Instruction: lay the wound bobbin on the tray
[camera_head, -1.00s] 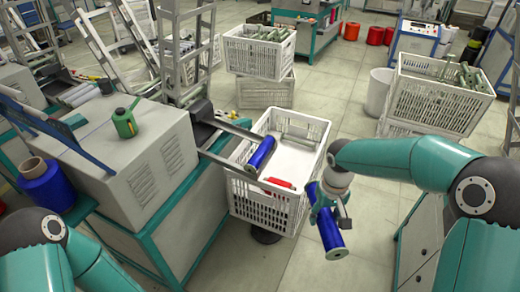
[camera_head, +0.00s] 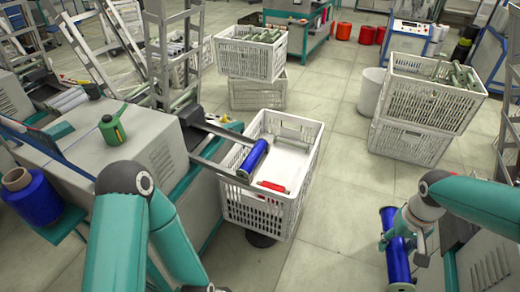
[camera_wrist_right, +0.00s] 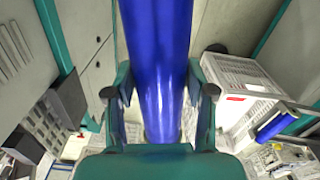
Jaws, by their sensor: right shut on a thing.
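My right gripper (camera_head: 405,238) is shut around the middle of a blue wound bobbin (camera_head: 397,258). It holds the bobbin in the air at the lower right of the head view, well to the right of the white crate. In the right wrist view the blue bobbin (camera_wrist_right: 158,70) runs lengthwise between the two fingers (camera_wrist_right: 160,95). My left arm comes in at the lower left of the head view, but its fingers are out of frame. I cannot make out a tray for certain in either view.
A white crate (camera_head: 260,207) holds a red piece (camera_head: 271,187). Another blue bobbin (camera_head: 253,157) shows at the machine's two grey bars over it. Stacked crates (camera_head: 415,140) stand at the back right. A grey cabinet (camera_head: 480,262) is at the lower right. Floor between is clear.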

